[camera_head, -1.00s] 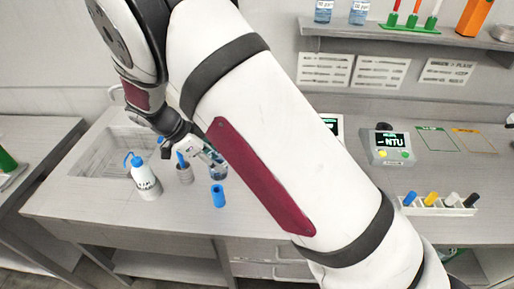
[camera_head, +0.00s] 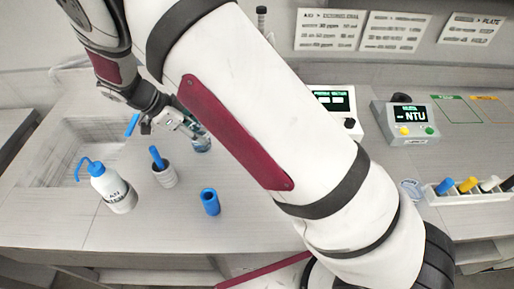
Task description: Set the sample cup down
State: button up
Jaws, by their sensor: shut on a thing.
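My gripper (camera_head: 186,126) is at the left of the counter, above the surface and behind the grey holder. It is shut on the sample cup (camera_head: 202,143), a small clear cup with a bluish tint. The cup is partly hidden by the fingers and by my arm. I cannot tell whether its base touches the counter (camera_head: 150,225).
A white wash bottle with a blue spout (camera_head: 112,188), a grey holder with a blue stick (camera_head: 165,174) and an upright blue tube (camera_head: 210,201) stand nearby. A sink (camera_head: 75,150) is left. A meter reading NTU (camera_head: 407,122) and a vial rack (camera_head: 468,190) are right.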

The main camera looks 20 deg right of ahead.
jog(key=shift+w+f+b, duration=0.35)
jog(key=shift+w+f, duration=0.15)
jog(key=shift+f, duration=0.1)
jog(key=s+d+p, duration=0.1)
jog(key=d, duration=0.3)
jog(key=s+d+p, duration=0.1)
jog(key=s+d, duration=0.1)
jog(key=d, duration=0.2)
jog(key=s+d+p, duration=0.1)
jog(key=d+p, duration=0.1)
jog(key=d, duration=0.2)
jog(key=shift+s+d, duration=0.2)
jog(key=shift+d, duration=0.2)
jog(key=shift+s+d+f+p, duration=0.2)
jog(key=shift+d+p, duration=0.1)
jog(key=shift+d, duration=0.45)
jog(key=shift+s+d+f+p, duration=0.1)
jog(key=shift+s+d+p, duration=0.15)
jog(key=shift+d, duration=0.45)
jog(key=shift+s+d+f+p, duration=0.1)
jog(key=shift+s+d+p, duration=0.15)
jog(key=shift+d, duration=0.5)
jog(key=shift+w+f, duration=0.1)
jog(key=shift+f, duration=0.25)
jog(key=o, duration=1.3)
jog(key=shift+f, duration=0.1)
jog(key=shift+o, duration=0.2)
jog(key=shift+a, duration=0.1)
